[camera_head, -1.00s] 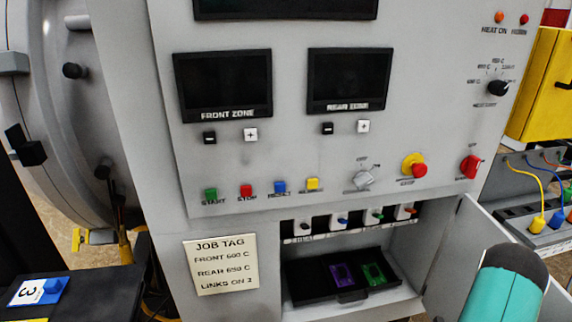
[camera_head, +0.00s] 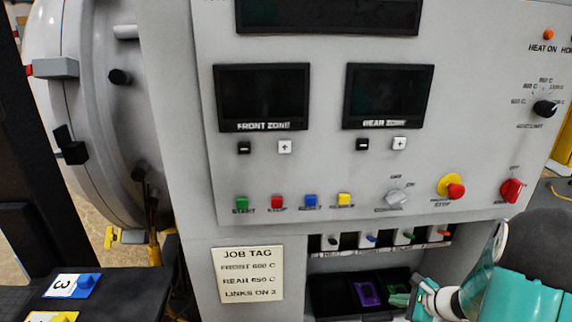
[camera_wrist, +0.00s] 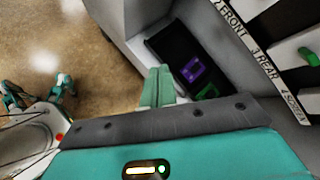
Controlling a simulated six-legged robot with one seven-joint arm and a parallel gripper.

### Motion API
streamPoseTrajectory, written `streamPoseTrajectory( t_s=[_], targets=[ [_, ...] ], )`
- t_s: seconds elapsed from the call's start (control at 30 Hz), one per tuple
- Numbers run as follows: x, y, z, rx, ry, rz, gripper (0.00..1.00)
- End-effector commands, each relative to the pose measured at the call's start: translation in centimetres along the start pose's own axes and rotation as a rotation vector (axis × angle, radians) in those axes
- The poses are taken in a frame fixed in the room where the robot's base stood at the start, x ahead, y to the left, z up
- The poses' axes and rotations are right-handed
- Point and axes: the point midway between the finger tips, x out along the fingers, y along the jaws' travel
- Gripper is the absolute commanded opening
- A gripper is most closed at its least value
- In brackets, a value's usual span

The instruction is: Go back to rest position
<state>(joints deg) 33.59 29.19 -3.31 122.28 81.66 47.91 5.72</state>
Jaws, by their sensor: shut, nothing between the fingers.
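My gripper (camera_head: 400,299) is at the lower right in the head view, in front of the open compartment under the panel. Its teal fingers are together and hold nothing; they also show in the wrist view (camera_wrist: 158,87). In the head view the fingers overlap the right part of the black tray (camera_head: 328,296). I cannot tell whether they touch it. A purple link (camera_head: 368,292) lies in the tray, and a green link (camera_wrist: 207,92) lies beside it in the wrist view. My arm covers the right side of the compartment in the head view.
The control panel (camera_head: 330,180) stands close ahead, with buttons, a yellow-and-red stop knob (camera_head: 451,187) and a red switch (camera_head: 511,190). A row of small levers (camera_head: 371,239) sits above the tray. A dark table (camera_head: 110,300) with numbered blocks is at left. Open floor (camera_wrist: 110,60) shows in the wrist view.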

Motion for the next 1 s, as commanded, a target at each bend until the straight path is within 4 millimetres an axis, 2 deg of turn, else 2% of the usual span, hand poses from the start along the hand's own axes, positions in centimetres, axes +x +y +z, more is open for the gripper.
streamPoseTrajectory(
  t_s=[0.03, 0.1, 0.2, 0.4, 0.5, 0.7, 1.0],
  targets=[
    [-0.8, 0.0, 2.8, -0.095, -0.01, 0.029, 0.0],
    [-1.7, 0.6, 6.0, -0.22, -0.019, 0.075, 0.0],
    [-3.1, 1.7, 10.2, -0.398, -0.027, 0.138, 0.0],
    [-6.4, 4.8, 16.9, -0.752, -0.023, 0.256, 0.0],
    [-8.3, 6.5, 19.5, -0.929, -0.01, 0.308, 0.0],
    [-12.2, 9.8, 23.2, -1.274, 0.045, 0.397, 0.0],
    [-18.4, 13.8, 25.9, -1.766, 0.199, 0.491, 0.0]
  ],
)
